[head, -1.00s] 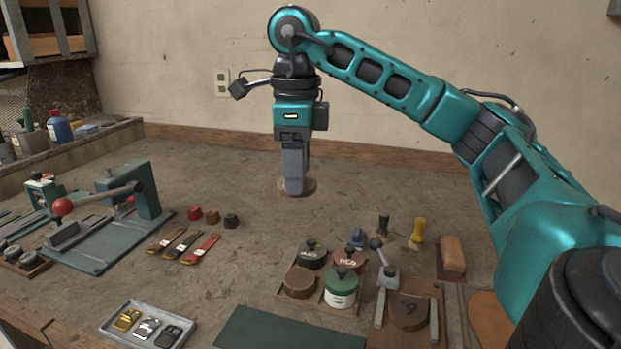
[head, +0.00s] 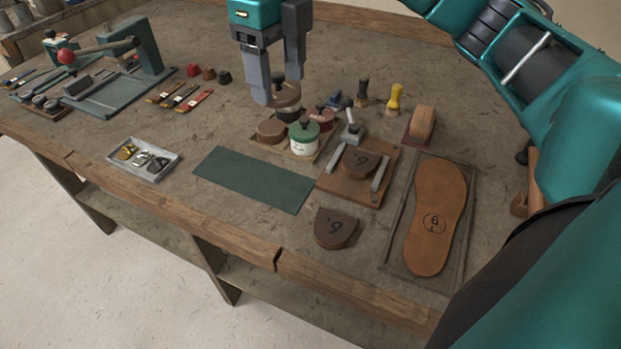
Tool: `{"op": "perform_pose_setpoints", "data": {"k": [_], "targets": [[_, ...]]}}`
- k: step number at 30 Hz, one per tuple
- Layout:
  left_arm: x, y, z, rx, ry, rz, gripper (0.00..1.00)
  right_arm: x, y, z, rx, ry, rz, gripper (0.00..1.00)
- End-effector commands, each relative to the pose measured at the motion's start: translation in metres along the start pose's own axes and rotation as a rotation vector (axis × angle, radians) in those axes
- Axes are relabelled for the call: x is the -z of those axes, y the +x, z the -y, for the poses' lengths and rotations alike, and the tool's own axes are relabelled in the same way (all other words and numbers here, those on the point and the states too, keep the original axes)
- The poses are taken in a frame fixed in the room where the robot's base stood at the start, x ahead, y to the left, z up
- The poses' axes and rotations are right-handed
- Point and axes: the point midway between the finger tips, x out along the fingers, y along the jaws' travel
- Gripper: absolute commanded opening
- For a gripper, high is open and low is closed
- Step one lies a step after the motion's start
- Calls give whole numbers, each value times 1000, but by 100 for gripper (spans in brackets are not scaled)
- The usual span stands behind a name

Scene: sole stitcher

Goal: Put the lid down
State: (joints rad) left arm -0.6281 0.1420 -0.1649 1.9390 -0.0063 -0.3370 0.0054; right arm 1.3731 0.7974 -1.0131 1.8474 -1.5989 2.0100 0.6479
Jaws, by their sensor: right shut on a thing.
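My right gripper (head: 277,90) points down and is shut on a round brown lid (head: 287,97). The fingers hide part of the lid. In this view the lid overlaps the black-topped jar behind it; I cannot tell whether they touch. A brown round pot (head: 271,131) with no knob on top stands just in front of the lid, in the pot tray (head: 296,155). A green-lidded jar (head: 304,136) and a red-lidded jar (head: 321,116) stand to the right. My left gripper is not in view.
A green mat (head: 254,180) lies in front of the pots, with a metal tray (head: 144,160) of buckles to its left. A wooden board (head: 335,186) with a clamp, brushes, a heel piece (head: 336,228) and a leather sole (head: 437,216) are on the right.

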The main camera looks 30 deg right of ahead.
Motion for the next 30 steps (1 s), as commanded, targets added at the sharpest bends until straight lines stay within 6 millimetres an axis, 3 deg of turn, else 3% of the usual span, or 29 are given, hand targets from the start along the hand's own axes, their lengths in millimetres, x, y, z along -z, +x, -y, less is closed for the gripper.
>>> {"op": "perform_pose_setpoints", "data": {"k": [5,8,21,30], "targets": [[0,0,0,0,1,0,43,-2,6,-8,-5,19,0,35],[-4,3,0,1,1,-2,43,-2,23,-9,-8,21,-3,35],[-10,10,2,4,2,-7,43,-1,134,-9,-5,22,-4,35],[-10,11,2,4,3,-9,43,-2,163,-9,-5,22,1,35]]}}
